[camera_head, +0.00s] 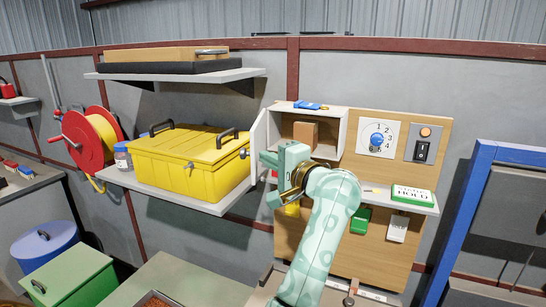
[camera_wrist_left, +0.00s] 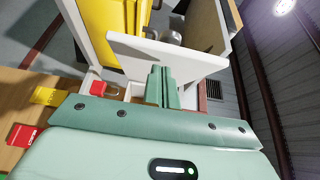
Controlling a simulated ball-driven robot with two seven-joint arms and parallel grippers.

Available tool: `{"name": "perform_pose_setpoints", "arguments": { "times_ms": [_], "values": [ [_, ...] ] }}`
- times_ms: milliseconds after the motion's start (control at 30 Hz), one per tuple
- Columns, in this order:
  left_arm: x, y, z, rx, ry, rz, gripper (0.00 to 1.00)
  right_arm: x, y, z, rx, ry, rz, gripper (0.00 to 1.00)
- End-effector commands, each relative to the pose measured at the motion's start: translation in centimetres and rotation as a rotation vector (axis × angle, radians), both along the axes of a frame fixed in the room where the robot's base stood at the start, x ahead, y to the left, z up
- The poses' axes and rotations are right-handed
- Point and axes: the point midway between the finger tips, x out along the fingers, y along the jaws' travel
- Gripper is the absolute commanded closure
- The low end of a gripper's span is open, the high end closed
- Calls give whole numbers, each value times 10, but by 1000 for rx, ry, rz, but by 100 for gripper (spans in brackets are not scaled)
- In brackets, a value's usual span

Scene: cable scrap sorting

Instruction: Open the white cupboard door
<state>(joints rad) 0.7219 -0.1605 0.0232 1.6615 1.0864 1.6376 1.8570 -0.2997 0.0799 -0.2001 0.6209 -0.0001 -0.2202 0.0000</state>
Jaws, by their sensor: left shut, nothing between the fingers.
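The white cupboard (camera_head: 333,117) is mounted on a wooden board. Its white door (camera_head: 259,137) stands swung out to the left, and the cupboard's inside shows, with a brown box (camera_head: 305,134) in it. A small knob (camera_head: 243,153) shows at the door's left. My left gripper (camera_head: 268,160) is in front of the cupboard, close to the door's inner side. In the left wrist view its fingers (camera_wrist_left: 164,84) are together and empty, in front of the white door (camera_wrist_left: 150,50). Whether they touch it I cannot tell. My right gripper is not in view.
A yellow toolbox (camera_head: 190,165) sits on a shelf left of the door. The board also carries a dial (camera_head: 376,139), a switch (camera_head: 421,151) and a green-and-white box (camera_head: 412,195). A blue frame (camera_head: 470,205) stands at the right.

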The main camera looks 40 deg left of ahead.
Motion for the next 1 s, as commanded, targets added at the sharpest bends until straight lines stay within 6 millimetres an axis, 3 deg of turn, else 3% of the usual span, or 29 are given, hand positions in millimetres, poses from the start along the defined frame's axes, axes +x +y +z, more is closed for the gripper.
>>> {"name": "perform_pose_setpoints", "arguments": {
  "times_ms": [167, 400, 600, 1000],
  "values": [
    [-2, 3, -2, 0, 0, 1, 100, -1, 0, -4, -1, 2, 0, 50],
    [-28, 46, -8, 1, -2, 4, 100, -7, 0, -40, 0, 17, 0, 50],
    [-39, 73, -3, 1, 0, 1, 100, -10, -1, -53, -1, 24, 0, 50],
    [-40, 75, 0, 0, 0, 0, 100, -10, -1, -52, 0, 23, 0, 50]
  ]
}}
